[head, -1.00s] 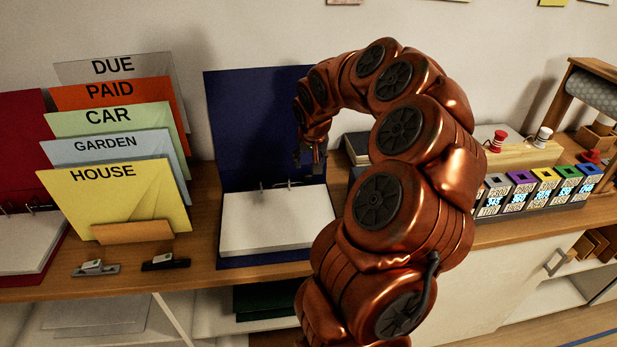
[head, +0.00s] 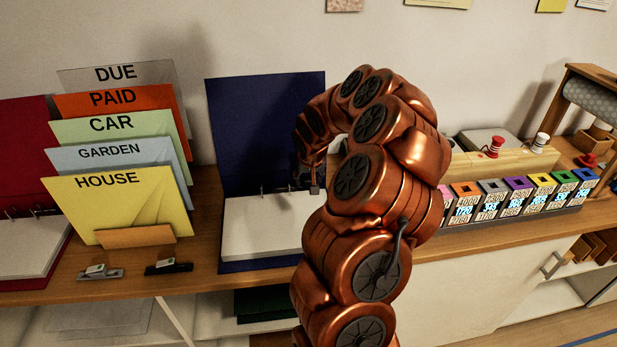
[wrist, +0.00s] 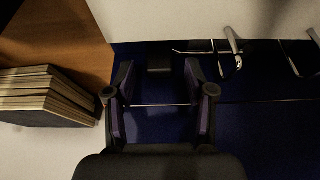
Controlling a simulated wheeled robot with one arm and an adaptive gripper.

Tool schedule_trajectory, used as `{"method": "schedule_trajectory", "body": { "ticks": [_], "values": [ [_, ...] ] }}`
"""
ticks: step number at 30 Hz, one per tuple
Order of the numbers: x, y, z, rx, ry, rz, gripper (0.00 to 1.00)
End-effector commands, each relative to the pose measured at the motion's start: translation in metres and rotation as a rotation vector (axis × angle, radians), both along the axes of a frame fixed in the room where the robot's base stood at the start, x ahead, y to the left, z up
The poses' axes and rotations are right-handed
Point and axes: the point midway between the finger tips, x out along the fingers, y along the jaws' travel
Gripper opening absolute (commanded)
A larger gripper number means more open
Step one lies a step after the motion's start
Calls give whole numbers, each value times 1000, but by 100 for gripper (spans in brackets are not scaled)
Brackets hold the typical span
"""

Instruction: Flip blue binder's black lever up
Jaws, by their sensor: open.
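The blue binder (head: 262,130) stands open, its cover upright against the wall and white paper (head: 262,228) lying on its base. Its metal rings (wrist: 232,52) stand at the right in the wrist view. The black lever (wrist: 160,63) is a small dark block by the paper's edge in the wrist view. My gripper (wrist: 159,72) is open, with one fingertip on each side of the lever; I cannot tell whether they touch it. In the head view my gripper (head: 314,186) is low over the right part of the binder, and the lever cannot be made out.
Labelled folders (head: 115,205) and a red binder (head: 28,150) stand left. Two small levered devices (head: 168,267) lie in front. A row of coloured boxes (head: 515,200) stands right.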

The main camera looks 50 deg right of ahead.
Motion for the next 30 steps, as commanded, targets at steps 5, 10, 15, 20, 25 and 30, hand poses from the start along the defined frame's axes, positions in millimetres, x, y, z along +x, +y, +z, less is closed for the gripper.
{"method": "schedule_trajectory", "body": {
  "ticks": [5, 10, 15, 20, 25, 30],
  "values": [
    [0, 0, 0, 1, 1, 0, 54],
    [0, 0, 0, 0, 1, 0, 41],
    [0, 0, 0, 0, 2, 1, 23],
    [0, 0, 0, 0, 1, 1, 6],
    [0, 0, 0, 0, 1, 1, 0],
    [0, 1, -1, 1, 2, 1, 0]
  ]
}}
